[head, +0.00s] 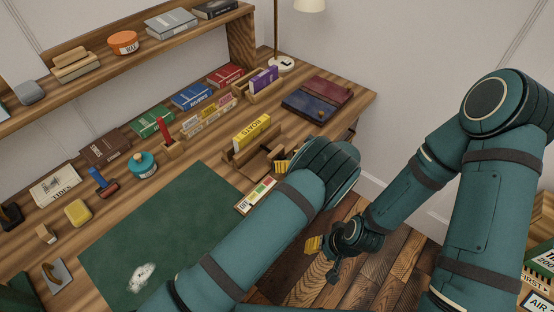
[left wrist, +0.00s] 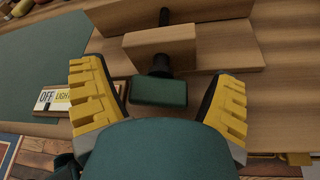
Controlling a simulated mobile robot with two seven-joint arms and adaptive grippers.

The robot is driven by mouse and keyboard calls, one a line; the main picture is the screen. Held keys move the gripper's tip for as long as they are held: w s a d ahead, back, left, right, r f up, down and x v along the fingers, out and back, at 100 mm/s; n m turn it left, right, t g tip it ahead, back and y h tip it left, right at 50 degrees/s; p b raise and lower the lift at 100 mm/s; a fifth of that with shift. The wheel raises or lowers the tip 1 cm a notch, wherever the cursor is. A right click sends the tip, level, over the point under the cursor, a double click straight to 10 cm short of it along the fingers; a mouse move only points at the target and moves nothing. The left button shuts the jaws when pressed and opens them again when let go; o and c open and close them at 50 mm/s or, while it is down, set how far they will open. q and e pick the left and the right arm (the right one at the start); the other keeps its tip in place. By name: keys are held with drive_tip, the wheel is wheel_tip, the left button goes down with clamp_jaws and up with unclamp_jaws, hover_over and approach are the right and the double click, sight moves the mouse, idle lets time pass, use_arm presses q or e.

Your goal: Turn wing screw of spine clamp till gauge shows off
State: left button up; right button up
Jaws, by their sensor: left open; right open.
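The wooden spine clamp (head: 240,157) stands at the front edge of the bench, with a yellow book (head: 251,130) upright at it. In the left wrist view its wooden jaw (left wrist: 160,48) has a dark screw through it, ending in a dark green wing (left wrist: 159,92). My left gripper (left wrist: 157,82) is open, its yellow fingers on either side of the wing and apart from it. My right gripper (head: 314,245) is open and empty, low over the floor.
A green mat (head: 165,235) covers the near bench. A teal jar (head: 142,165), a red tool in a wooden block (head: 166,137) and books stand behind it. Red and blue folders (head: 318,98) lie at the right end. My left arm covers part of the front edge.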

use_arm(q)
drive_tip(key=shift+w+a+f, duration=0.1)
drive_tip(key=shift+w+a, duration=0.05)
drive_tip(key=shift+a, duration=0.15)
drive_tip(key=c, duration=1.2)
drive_tip(key=shift+n+t+h+b, duration=0.4)
drive_tip(key=shift+n+t+b, duration=0.15)
drive_tip(key=shift+n, duration=0.55)
drive_tip(key=shift+n+t+h+b, duration=0.6)
drive_tip(key=shift+n+t+b, duration=0.25)
drive_tip(key=shift+n, duration=0.35)
